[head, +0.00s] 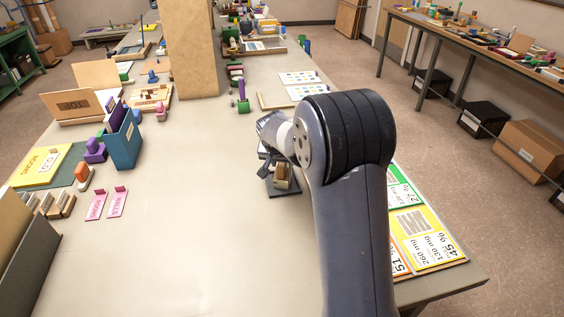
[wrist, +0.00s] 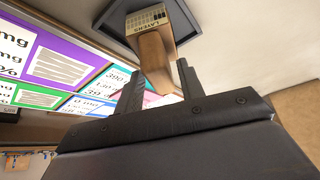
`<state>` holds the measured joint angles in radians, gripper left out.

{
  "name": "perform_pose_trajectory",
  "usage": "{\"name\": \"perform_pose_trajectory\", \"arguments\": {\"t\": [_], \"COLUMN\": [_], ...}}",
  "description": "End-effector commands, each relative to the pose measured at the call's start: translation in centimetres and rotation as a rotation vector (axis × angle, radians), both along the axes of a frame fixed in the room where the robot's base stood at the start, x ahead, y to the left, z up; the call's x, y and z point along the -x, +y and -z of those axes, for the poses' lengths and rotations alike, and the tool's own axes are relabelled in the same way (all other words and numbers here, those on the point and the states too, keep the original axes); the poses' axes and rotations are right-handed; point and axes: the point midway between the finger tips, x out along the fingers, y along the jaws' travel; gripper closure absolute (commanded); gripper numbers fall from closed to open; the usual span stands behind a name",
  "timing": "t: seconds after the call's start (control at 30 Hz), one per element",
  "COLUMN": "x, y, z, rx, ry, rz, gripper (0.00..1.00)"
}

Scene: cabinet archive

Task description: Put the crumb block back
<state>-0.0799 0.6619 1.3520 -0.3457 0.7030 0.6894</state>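A brown wooden block (head: 282,178) stands on a small dark tray (head: 284,192) in the middle of the table, just left of my arm. In the wrist view the block (wrist: 155,58) shows a pale end with small print, apparently reading "LAYERS", over the dark tray (wrist: 190,20). No readable mark names it as the crumb block. My gripper (wrist: 159,90) is close to the block, its fingers spread apart on either side of the block's near end. I see no clear grip on it. In the head view my gripper (head: 266,163) is partly hidden behind my arm.
Several wooden blocks (head: 50,204) stand in a row at the left. A blue holder (head: 122,140), pink cards (head: 107,204) and a square column (head: 186,50) are on the table. Coloured label cards (head: 425,235) lie at the right edge. The front middle is clear.

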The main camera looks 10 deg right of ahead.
Motion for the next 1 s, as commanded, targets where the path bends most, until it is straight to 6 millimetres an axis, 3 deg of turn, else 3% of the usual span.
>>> {"name": "perform_pose_trajectory", "arguments": {"t": [0.47, 1.0], "x": [0.3, 4.7], "y": [0.2, 2.0], "z": [-1.0, -9.7], "rx": [0.0, -0.001], "ry": [-0.003, -0.003], "rz": [-0.001, -0.001], "gripper": [0.57, 0.57]}}
